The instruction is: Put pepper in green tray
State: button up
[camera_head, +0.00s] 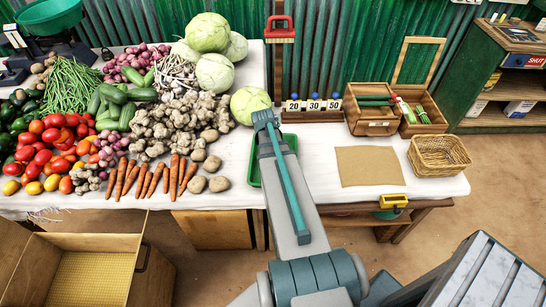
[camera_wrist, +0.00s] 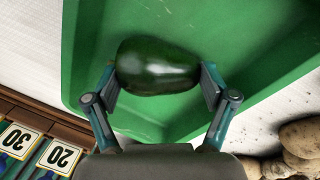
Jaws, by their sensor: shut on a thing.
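In the wrist view my gripper (camera_wrist: 158,84) is shut on a dark green, glossy pepper (camera_wrist: 155,62), one finger at each end of it. The pepper is over the green tray (camera_wrist: 265,35), inside its outline as seen from the wrist. Its height above the tray floor is hard to judge. In the head view the green tray (camera_head: 253,172) sits on the table, mostly hidden behind my arm. The pepper and fingers are hidden there too.
Potatoes (camera_wrist: 299,140) lie close beside the tray. A number rack (camera_head: 312,105) stands behind it. Right of it are a brown mat (camera_head: 369,167), wooden boxes (camera_head: 370,125) and a wicker basket (camera_head: 437,155). Piled vegetables, including a cabbage (camera_head: 249,103), crowd the left.

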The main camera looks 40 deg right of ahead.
jog(key=o, duration=0.9)
jog(key=shift+f, duration=0.1)
jog(key=shift+o, duration=0.2)
notch_tip(320, 180, up, 12)
jog(key=a+b, duration=0.2)
jog(key=shift+w, duration=0.2)
